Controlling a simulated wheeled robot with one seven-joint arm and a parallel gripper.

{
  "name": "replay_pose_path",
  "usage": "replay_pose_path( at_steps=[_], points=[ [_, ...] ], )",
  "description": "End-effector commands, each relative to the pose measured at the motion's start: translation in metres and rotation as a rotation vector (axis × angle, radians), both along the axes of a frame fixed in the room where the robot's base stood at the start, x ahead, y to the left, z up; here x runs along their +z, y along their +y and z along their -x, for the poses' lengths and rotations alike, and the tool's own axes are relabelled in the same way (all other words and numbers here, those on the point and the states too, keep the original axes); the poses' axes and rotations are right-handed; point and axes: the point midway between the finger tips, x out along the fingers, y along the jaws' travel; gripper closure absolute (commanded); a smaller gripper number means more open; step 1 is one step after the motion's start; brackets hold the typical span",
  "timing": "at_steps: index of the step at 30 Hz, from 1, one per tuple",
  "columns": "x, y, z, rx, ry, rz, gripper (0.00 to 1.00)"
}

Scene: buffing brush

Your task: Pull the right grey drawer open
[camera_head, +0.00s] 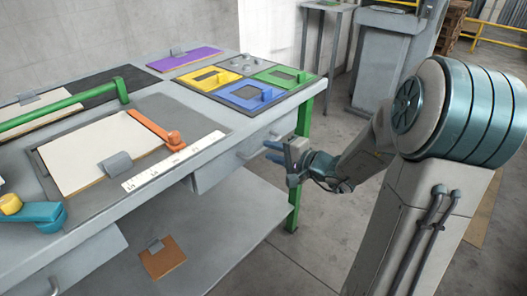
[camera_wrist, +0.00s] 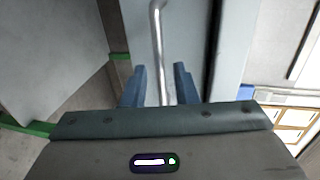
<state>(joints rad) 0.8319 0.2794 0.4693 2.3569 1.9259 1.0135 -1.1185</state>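The right grey drawer (camera_head: 220,172) is under the worktop's right part; I cannot tell whether it is fully shut. Its metal bar handle (camera_head: 247,154) shows on the front, and in the wrist view the handle (camera_wrist: 157,45) runs down between my fingers. My gripper (camera_head: 270,152) is at the drawer front, to the right of the handle. In the wrist view my gripper (camera_wrist: 160,80) has its two blue fingers apart, one on each side of the bar, with gaps visible. Contact with the handle does not show.
The grey workbench (camera_head: 240,122) carries coloured panels, a white board (camera_head: 95,150), a ruler (camera_head: 173,162) and an orange arm (camera_head: 155,130). A green leg (camera_head: 300,180) stands near my gripper. A lower shelf (camera_head: 235,225) is below. The floor to the right is open.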

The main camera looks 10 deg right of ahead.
Motion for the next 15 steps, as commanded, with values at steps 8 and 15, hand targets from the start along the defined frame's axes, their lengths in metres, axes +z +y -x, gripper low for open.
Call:
replay_pose_path(
  at_steps=[8,15],
  points=[
    [-0.007,0.019,-0.026,0.000,0.000,0.000,0.74],
    [-0.007,0.021,-0.029,-0.001,0.001,0.000,0.74]
  ],
)
